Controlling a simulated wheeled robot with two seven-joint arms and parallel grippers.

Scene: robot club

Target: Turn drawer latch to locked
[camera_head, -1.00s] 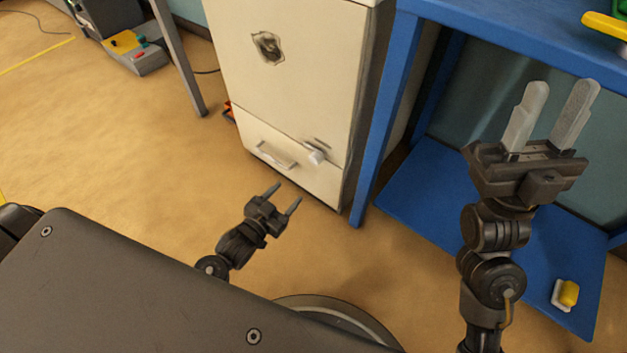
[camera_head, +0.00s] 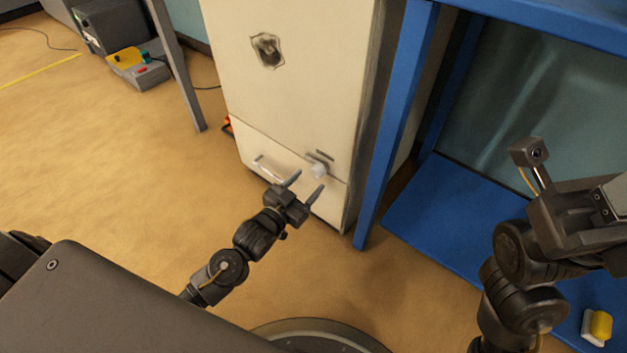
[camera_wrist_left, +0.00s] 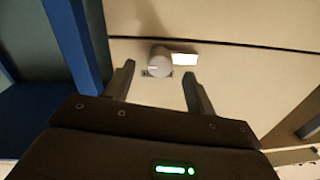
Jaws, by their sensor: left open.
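The drawer latch is a small pale knob (camera_head: 318,170) with a metal plate beside it on the cream cabinet's lower drawer (camera_head: 250,145), near its upper right. In the left wrist view the round grey knob (camera_wrist_left: 158,64) and a bright white plate (camera_wrist_left: 184,59) lie beyond the fingertips. My left gripper (camera_head: 306,183) is open and empty just in front of the drawer, close to the knob. In the left wrist view its fingers (camera_wrist_left: 158,70) point at the drawer with the knob between their lines; contact cannot be told. My right gripper is partly cut off at the right edge, its jaws unclear.
The drawer's bar handle (camera_head: 268,168) is left of the latch. A blue bench leg (camera_head: 394,130) stands right of the cabinet, with a blue lower shelf (camera_head: 440,205) behind it. A yellow-and-white block (camera_head: 597,326) lies at lower right.

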